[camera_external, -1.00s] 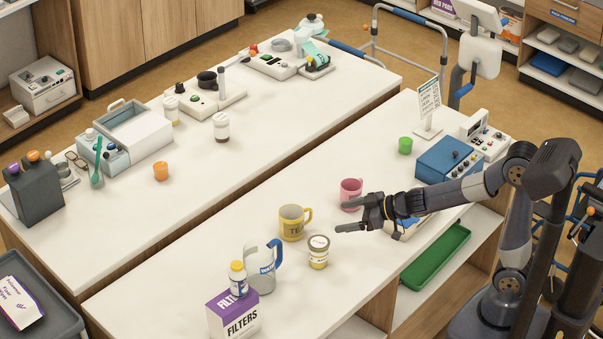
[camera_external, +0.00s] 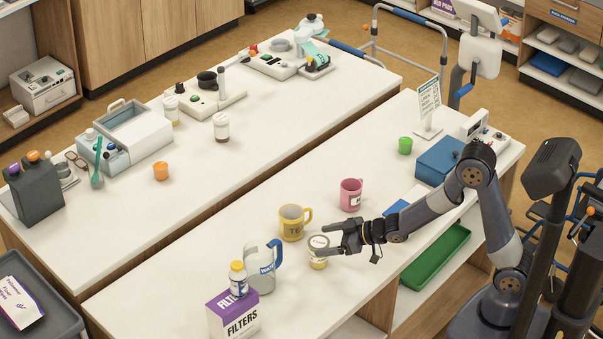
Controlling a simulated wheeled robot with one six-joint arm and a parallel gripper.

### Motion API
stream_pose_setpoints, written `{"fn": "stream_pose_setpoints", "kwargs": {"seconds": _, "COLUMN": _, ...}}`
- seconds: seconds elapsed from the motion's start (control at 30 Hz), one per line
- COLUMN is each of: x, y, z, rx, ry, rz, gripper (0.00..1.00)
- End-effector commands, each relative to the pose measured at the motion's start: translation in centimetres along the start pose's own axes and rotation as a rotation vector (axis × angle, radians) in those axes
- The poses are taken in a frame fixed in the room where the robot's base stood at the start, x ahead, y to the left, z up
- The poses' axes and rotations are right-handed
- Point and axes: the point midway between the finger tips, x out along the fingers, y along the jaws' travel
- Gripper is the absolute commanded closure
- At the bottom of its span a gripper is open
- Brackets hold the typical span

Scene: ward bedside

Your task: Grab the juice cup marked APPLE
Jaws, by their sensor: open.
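A small lidded cup (camera_external: 318,264) with a pale lid and a yellow-and-white body stands upright on the near counter. It fits the juice cup, but its label is too small and covered to read as APPLE. My gripper (camera_external: 321,239) is open at the cup, coming from the right. One finger shows beyond the lid's far right side and the other crosses the near side of the cup, hiding part of it. I cannot tell whether either finger touches it.
A yellow mug (camera_external: 291,224) stands close behind the cup and a pink mug (camera_external: 351,195) farther back. A clear jug (camera_external: 262,270) with a blue handle, a white bottle (camera_external: 238,279) and a FILTERS box (camera_external: 234,316) are at left. The counter's front edge is close.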

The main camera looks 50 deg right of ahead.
Motion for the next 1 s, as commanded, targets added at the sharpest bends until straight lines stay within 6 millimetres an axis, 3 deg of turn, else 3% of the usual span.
{"fn": "stream_pose_setpoints", "kwargs": {"seconds": 0.4, "x": 4.5, "y": -0.3, "z": 0.3, "rx": 0.0, "ry": 0.0, "rz": -0.001, "gripper": 0.17}}
{"fn": "stream_pose_setpoints", "kwargs": {"seconds": 0.7, "x": 5.0, "y": -0.3, "z": 0.3, "rx": 0.0, "ry": 0.0, "rz": 0.0, "gripper": 0.17}}
{"fn": "stream_pose_setpoints", "kwargs": {"seconds": 1.0, "x": 5.0, "y": -0.3, "z": 0.3, "rx": 0.0, "ry": 0.0, "rz": 0.0, "gripper": 0.4}}
